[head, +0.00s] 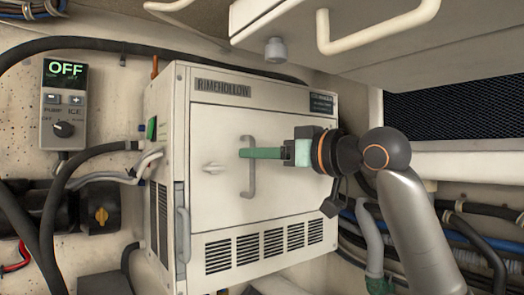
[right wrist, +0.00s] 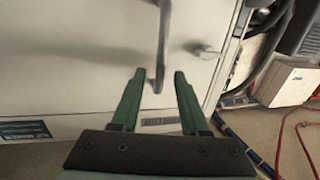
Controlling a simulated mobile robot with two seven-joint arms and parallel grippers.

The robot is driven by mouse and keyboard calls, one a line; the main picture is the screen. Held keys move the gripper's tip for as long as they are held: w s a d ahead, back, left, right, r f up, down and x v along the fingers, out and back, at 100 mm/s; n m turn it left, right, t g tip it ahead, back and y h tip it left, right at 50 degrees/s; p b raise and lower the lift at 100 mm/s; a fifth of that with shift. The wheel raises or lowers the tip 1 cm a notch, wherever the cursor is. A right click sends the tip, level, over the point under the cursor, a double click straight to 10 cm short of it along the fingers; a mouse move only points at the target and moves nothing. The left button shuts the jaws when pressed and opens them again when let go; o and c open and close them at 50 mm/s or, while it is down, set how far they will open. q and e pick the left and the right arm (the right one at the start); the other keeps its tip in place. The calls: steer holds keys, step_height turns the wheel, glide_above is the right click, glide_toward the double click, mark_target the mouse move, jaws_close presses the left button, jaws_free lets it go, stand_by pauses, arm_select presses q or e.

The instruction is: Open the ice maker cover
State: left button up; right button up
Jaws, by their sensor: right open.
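The ice maker (head: 165,110) is a white box labelled RIMEHOLLOW. Its front cover (head: 220,130) looks closed and carries a grey vertical bar handle (head: 249,185). A small pale latch or knob (head: 212,168) sits left of the handle. My right gripper (head: 243,153) comes in from the right, its green fingers across the handle's upper part. In the right wrist view, my right gripper (right wrist: 159,74) is open, with one end of the handle (right wrist: 164,40) showing between the fingertips. I see no contact, and cannot tell how deep the fingers reach. My left gripper is not in view.
A control panel (head: 64,105) reading OFF is on the wall at left. Dark hoses (head: 45,215) run beside the box. A white cabinet with a rail handle (head: 375,35) overhangs above right. Cables (head: 480,235) and a dark mesh vent (head: 450,105) lie right of my right arm.

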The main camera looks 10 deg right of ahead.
jaws_close()
stand_by(0.3)
stand_by(1.1)
